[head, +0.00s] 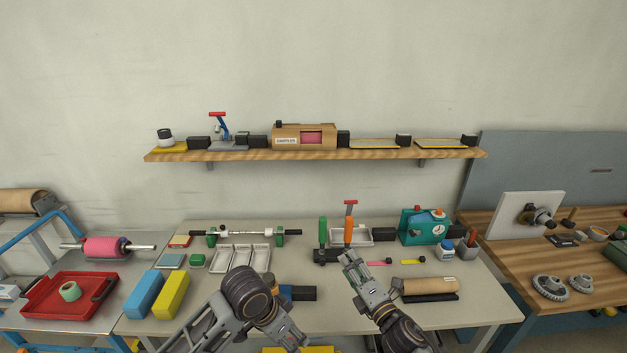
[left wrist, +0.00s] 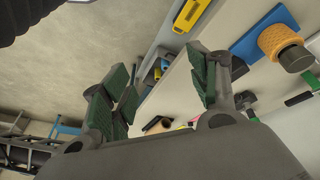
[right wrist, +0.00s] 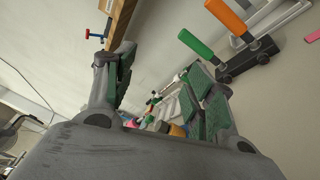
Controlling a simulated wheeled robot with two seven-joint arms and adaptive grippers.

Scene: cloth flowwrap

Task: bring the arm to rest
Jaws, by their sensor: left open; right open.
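My right gripper (head: 349,262) is over the middle of the workbench, just in front of the stand with the green handle (head: 323,232) and the orange handle (head: 348,230). Its green-padded fingers are apart and empty in the right wrist view (right wrist: 162,92). My left gripper (head: 296,343) is low at the front of the bench, near the bottom edge of the head view and partly cut off. In the left wrist view (left wrist: 163,88) its fingers are apart with nothing between them. I cannot tell whether the right fingertips touch the stand.
The bench (head: 480,290) holds a divided metal tray (head: 240,259), blue (head: 145,294) and yellow (head: 171,295) blocks, a brown roll (head: 430,285) and a teal scale (head: 424,228). A wooden shelf (head: 300,156) hangs behind. A red tray (head: 50,310) stands at left.

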